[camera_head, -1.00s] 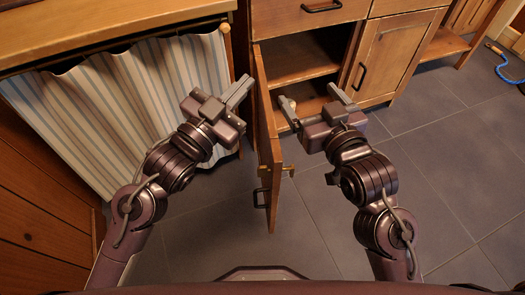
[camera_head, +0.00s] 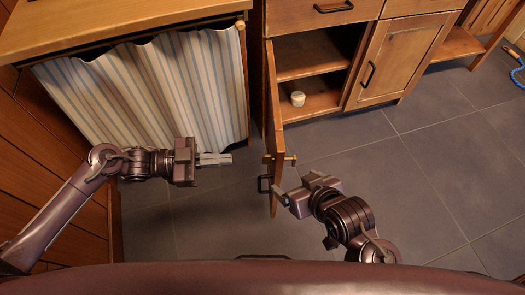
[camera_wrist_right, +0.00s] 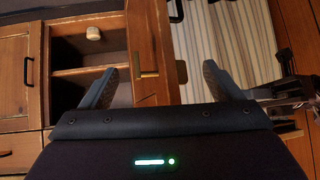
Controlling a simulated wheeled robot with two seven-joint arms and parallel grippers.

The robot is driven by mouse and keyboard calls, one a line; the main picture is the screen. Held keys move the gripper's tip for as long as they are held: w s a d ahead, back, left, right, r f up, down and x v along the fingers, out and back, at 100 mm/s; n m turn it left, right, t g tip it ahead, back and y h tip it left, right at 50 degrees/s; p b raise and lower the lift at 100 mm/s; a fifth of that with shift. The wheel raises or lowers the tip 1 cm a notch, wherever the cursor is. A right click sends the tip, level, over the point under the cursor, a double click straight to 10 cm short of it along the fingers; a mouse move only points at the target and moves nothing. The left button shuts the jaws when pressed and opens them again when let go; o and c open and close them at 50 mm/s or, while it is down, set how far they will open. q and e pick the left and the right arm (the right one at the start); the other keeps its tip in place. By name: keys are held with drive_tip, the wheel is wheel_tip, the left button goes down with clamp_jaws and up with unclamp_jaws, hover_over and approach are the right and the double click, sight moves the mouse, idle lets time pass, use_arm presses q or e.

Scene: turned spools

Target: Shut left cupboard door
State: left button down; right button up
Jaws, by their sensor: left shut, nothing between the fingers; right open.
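The left cupboard door (camera_head: 277,130) stands wide open, jutting towards me and seen nearly edge-on. The open cupboard (camera_head: 310,58) shows a shelf inside. My left gripper (camera_head: 230,159) is shut and empty, left of the door and apart from it, pointing right. My right gripper (camera_head: 288,186) is open and empty, just right of the door's outer end. In the right wrist view the door (camera_wrist_right: 150,40) shows between the fingers; contact cannot be told.
A small pale spool (camera_head: 297,98) stands inside the cupboard. The right cupboard door (camera_head: 395,60) is closed, below a drawer (camera_head: 330,10). A striped curtain (camera_head: 150,90) hangs under a wooden counter at left.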

sight(283, 142)
use_arm(q)
drive_tip(key=d+r+h+b, duration=0.1)
drive_tip(key=d, duration=0.9)
drive_tip(key=shift+w+d+r+g, duration=0.15)
drive_tip(key=shift+w+r+g, duration=0.1)
drive_tip(key=shift+g, duration=0.15)
use_arm(e)
drive_tip(key=shift+w+a+r+t+y, duration=0.35)
drive_tip(key=shift+w+r+t, duration=0.4)
drive_tip(key=shift+r, duration=0.45)
drive_tip(key=shift+w+a+r+t+y, duration=0.3)
drive_tip(key=shift+w+r+t, duration=0.45)
drive_tip(key=shift+r, duration=0.45)
drive_tip(key=shift+w+a+r+t+y, duration=0.35)
drive_tip(key=shift+w+r+t, duration=0.4)
drive_tip(key=shift+r, duration=0.45)
